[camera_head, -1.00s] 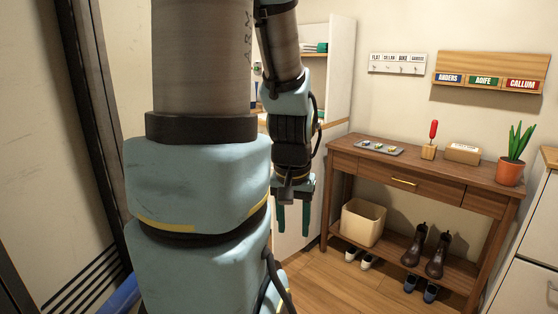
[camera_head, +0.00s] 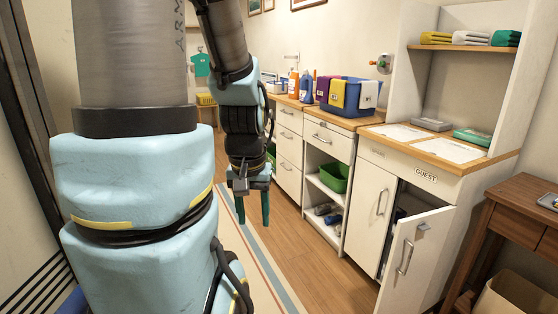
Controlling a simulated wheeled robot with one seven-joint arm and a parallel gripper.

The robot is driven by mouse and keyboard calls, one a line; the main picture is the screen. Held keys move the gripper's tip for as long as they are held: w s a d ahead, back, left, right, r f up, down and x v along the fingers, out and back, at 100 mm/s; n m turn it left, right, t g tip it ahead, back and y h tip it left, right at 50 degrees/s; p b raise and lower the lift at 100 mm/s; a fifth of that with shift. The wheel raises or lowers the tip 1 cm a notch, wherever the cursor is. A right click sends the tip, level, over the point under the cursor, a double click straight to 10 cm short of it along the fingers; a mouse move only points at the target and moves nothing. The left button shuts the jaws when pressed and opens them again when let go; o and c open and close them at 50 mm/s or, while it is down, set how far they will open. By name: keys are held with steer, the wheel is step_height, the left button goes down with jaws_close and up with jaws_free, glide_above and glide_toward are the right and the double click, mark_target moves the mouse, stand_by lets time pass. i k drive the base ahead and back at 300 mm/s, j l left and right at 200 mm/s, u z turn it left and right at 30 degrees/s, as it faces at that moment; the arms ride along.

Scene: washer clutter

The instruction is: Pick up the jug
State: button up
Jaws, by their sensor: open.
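My gripper (camera_head: 253,212) hangs pointing down, open and empty, in front of the row of cabinets. No thing is between its fingers. On the far counter stand an orange bottle (camera_head: 293,84) and a blue container (camera_head: 306,86) that may be the jug; they are small here and I cannot tell for sure. Both are well beyond my gripper and apart from it. My arm hides part of the room at the left.
A blue basket (camera_head: 350,97) with cloths hanging over its rim stands on the counter. A cabinet door (camera_head: 408,262) hangs open at the right. A green bin (camera_head: 335,177) sits on an open shelf. The wooden floor (camera_head: 292,252) is clear along the cabinets.

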mark_target(306, 81)
steer(key=i+u, duration=0.2)
steer(key=i, duration=3.55)
